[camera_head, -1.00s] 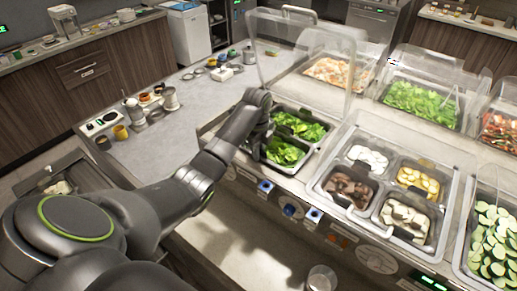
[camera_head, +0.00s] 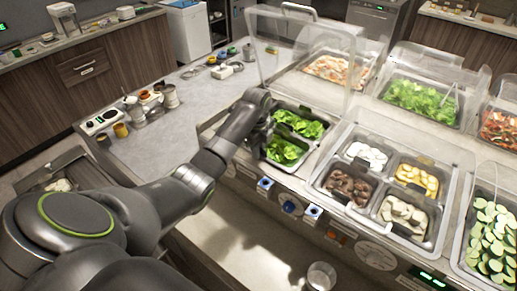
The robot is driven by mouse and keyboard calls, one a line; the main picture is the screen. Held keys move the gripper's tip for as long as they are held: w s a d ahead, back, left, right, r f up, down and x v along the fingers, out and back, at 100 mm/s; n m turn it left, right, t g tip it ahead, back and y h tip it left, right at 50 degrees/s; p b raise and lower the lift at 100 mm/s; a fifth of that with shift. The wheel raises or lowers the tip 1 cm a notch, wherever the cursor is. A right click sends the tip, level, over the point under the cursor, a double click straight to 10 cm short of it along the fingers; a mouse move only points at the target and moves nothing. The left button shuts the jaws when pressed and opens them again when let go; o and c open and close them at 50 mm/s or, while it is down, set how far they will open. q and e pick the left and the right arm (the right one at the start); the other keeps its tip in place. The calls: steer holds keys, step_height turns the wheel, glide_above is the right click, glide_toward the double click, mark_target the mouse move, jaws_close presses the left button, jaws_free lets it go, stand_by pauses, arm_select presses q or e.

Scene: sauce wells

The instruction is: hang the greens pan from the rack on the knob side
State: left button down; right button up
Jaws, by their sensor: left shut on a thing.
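The greens pan (camera_head: 318,143) is a dark metal pan holding bright green leaves in two compartments, one behind the other. It sits in the counter's left well, below a raised clear lid. My left arm reaches in from the lower left, and my left gripper (camera_head: 264,128) is at the pan's left side, shut on the pan's edge. The fingertips are mostly hidden by the wrist. Blue knobs (camera_head: 289,207) line the counter's front panel below the pan. I cannot make out a rack clearly. My right gripper is out of view.
A well with several small pans (camera_head: 350,187) of toppings is to the right, under a clear cover. Clear lids (camera_head: 306,58) stand over the back wells. A glass (camera_head: 321,277) is at the bottom. The grey worktop (camera_head: 185,137) left of the wells is partly clear.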

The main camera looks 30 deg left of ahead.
arm_select(q)
steer(key=shift+s+f, duration=0.15)
steer(key=shift+f, duration=0.15)
